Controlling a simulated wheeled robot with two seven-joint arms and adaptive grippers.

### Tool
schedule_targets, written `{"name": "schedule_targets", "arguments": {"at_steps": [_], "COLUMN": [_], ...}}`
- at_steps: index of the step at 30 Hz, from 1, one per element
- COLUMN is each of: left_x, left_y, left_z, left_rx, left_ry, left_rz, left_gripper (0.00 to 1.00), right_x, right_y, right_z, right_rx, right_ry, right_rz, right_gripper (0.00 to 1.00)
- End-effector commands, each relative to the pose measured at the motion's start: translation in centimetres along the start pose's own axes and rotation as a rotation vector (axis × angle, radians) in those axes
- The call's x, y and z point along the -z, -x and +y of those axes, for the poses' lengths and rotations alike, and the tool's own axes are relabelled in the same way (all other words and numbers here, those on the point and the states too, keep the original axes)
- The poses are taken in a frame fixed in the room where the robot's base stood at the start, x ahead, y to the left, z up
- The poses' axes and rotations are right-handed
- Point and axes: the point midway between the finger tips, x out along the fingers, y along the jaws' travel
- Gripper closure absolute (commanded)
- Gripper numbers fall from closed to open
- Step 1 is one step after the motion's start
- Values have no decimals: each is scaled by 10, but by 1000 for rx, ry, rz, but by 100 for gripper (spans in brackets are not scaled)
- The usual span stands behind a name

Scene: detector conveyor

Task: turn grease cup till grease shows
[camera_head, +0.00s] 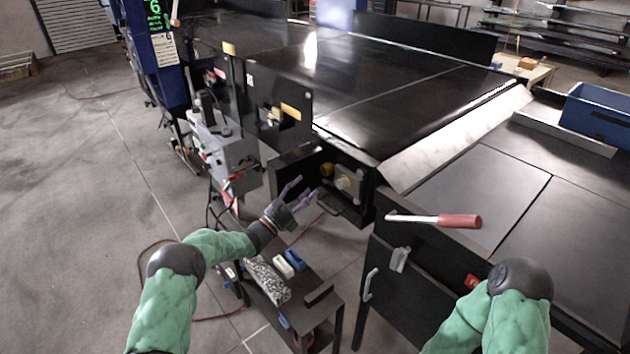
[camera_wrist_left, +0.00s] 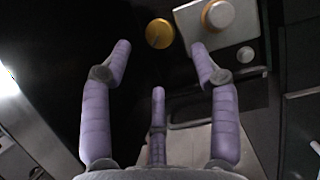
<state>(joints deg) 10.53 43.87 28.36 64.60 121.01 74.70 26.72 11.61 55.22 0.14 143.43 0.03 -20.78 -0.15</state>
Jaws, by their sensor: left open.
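A yellow round cap (camera_head: 327,169) and a grey block with a pale round knob (camera_head: 346,183) sit in the open dark housing (camera_head: 290,160) at the conveyor's near end. In the left wrist view the yellow cap (camera_wrist_left: 159,33) is left of the pale, yellow-ringed knob (camera_wrist_left: 217,14) on its block. I cannot tell for certain which one is the grease cup, and no grease is distinguishable. My left gripper (camera_head: 302,192) is open and empty just outside the housing, its purple fingers spread towards these parts without visible contact. My right gripper is out of view.
A small cart (camera_head: 312,314) with rags and small blocks stands below my left forearm. A red-handled tool (camera_head: 440,220) lies on the dark bench to the right. A grey control box (camera_head: 225,160) stands left of the housing. Open floor lies at left.

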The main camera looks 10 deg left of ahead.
Motion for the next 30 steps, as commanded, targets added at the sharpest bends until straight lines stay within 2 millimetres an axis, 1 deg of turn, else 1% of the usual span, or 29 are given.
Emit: {"name": "schedule_targets", "arguments": {"at_steps": [1, 3, 6, 9, 13, 26, 28, 29, 30], "left_x": [0, -1, 0, 0, -1, 2, 10, 16, 27], "left_y": [10, 20, 32, 38, 42, 42, 43, 44, 47], "left_z": [1, 0, 0, -1, -1, -2, -6, -10, -17], "left_rx": [-2, -2, -1, 1, 2, 3, 13, 22, 37], "left_ry": [1, 1, 1, 0, -1, 1, 2, 3, 4], "left_rz": [1, 0, 1, -1, -1, 5, 32, 54, 90], "left_gripper": [39, 39, 39, 39, 39, 39, 39, 39, 39], "right_x": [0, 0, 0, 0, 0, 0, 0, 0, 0], "right_y": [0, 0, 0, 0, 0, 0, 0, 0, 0], "right_z": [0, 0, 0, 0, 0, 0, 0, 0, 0], "right_rx": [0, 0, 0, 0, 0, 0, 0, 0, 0], "right_ry": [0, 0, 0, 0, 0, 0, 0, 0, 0], "right_rz": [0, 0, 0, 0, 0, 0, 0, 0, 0], "right_gripper": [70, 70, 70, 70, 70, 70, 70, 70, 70]}}
